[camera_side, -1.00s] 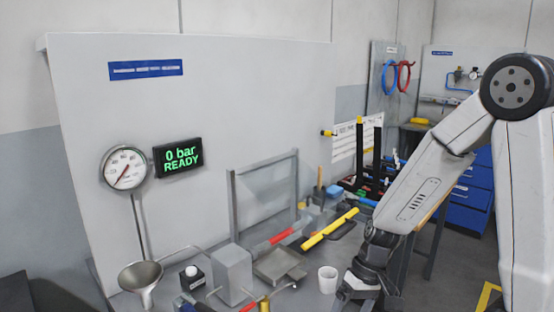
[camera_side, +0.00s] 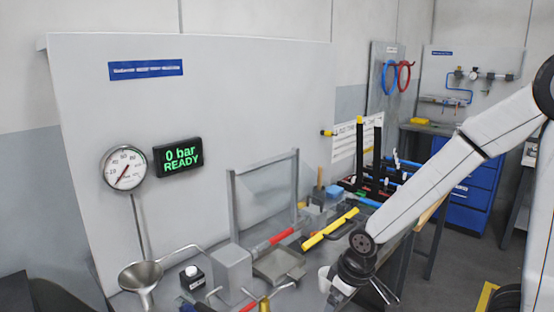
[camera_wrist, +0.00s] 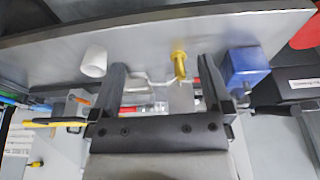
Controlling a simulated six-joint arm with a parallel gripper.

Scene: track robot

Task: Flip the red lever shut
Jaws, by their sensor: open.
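A red grip (camera_side: 281,237) on a grey bar lies tilted at the middle of the bench in the side view. Another small red piece (camera_side: 249,306) is cut off at the bottom edge. I cannot tell for sure which is the red lever. My gripper (camera_side: 370,287) is at the bench's right side, apart from both red parts, and its fingers are partly hidden in the side view. In the wrist view my gripper (camera_wrist: 162,76) is open, with nothing held. A yellow fitting (camera_wrist: 179,65) shows beyond the fingers, and something red is partly hidden behind the gripper.
A white cup (camera_side: 324,279) stands close beside my gripper. A yellow bar (camera_side: 329,229), a grey tray (camera_side: 279,265), a grey box (camera_side: 233,269) and a funnel (camera_side: 141,275) crowd the bench. A display (camera_side: 178,157) reads "0 bar READY". A blue block (camera_wrist: 245,68) shows in the wrist view.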

